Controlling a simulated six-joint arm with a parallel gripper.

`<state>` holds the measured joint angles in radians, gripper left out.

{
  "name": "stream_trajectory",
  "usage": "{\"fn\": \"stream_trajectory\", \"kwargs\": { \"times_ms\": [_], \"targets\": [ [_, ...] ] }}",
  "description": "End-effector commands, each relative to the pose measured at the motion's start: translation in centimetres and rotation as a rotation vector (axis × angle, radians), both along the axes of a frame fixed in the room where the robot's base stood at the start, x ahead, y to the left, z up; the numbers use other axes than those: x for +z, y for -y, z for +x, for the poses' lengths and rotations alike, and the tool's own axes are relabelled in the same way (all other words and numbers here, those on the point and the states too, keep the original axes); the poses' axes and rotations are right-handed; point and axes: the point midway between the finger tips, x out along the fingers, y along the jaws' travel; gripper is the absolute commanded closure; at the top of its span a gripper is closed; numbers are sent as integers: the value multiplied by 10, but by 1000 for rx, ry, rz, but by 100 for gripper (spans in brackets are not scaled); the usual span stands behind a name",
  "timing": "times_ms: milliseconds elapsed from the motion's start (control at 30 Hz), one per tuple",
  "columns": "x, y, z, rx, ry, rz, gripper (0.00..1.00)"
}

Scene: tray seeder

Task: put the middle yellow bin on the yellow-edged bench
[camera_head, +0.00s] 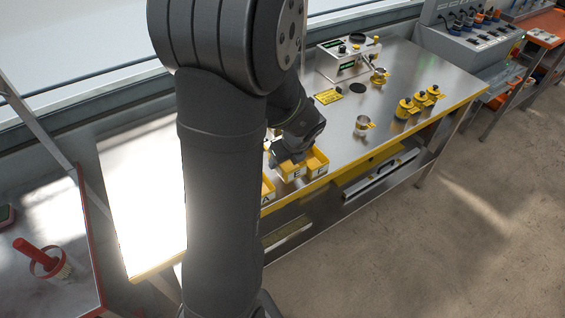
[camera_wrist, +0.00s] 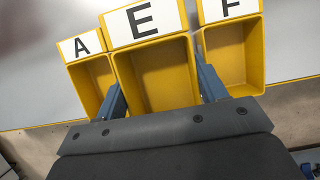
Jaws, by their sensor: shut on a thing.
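The middle yellow bin, labelled E (camera_wrist: 155,70), stands between a yellow bin labelled A (camera_wrist: 92,80) and one labelled F (camera_wrist: 235,50). My gripper (camera_wrist: 160,92) has one blue finger on each side of bin E and is shut on it. Bin E looks larger and nearer to the wrist camera than its neighbours. In the head view, bin E (camera_head: 291,173) is at the front edge of the yellow-edged bench (camera_head: 400,75), partly under my wrist. Whether its base is off the bench cannot be told.
Several yellow-topped containers (camera_head: 404,108) stand toward the bench's right edge. A metal cup (camera_head: 362,125), a yellow plate (camera_head: 328,96) and a white device (camera_head: 345,57) are also on it. Bare metal lies between them. My arm hides the bench's left-middle part.

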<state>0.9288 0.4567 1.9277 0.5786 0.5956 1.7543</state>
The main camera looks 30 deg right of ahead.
Motion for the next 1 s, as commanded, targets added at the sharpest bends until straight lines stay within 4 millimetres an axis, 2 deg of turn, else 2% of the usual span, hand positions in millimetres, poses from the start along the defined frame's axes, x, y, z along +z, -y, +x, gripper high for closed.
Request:
{"fn": "stream_trajectory", "kwargs": {
  "times_ms": [133, 233, 500, 900, 933, 967, 1000],
  "targets": [
    [-8, -4, 14, 1, 0, 0, 61],
    [-15, -4, 15, 0, -1, 0, 61],
    [-47, -4, 15, -1, -1, 1, 61],
    [-52, -4, 15, 0, 0, 0, 61],
    [-52, -4, 15, -1, 0, 0, 33],
    [-52, -4, 15, 0, 1, 0, 27],
    [-52, -4, 15, 0, 1, 0, 26]
  ]
}}
